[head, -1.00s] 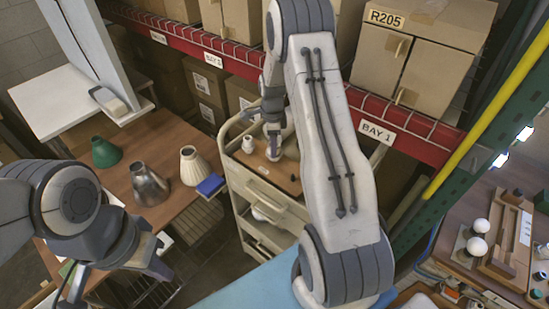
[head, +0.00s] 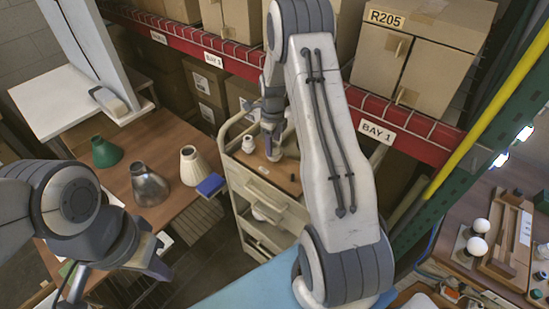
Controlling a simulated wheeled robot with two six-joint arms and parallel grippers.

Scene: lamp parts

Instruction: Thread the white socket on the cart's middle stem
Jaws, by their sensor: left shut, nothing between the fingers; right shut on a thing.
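The cart (head: 236,172) stands in the middle, with a brown board (head: 284,182) on its top. A small white part (head: 249,144) stands on the board's left side. My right gripper (head: 272,150) is over the back middle of the board, shut on a small whitish piece, which looks like the white socket (head: 275,157). The socket is low, at or just above the board. The middle stem is hidden by the socket and gripper, so I cannot tell if they are in line or touching. My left gripper (head: 163,258) is shut and empty at lower left, away from the cart.
A wooden table on the left holds a green shade (head: 105,152), a metal shade (head: 148,185), a cream shade (head: 194,167) and a blue block (head: 211,185). A red shelf rail (head: 330,109) runs behind the cart. A right-hand bench holds white bulbs (head: 477,246).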

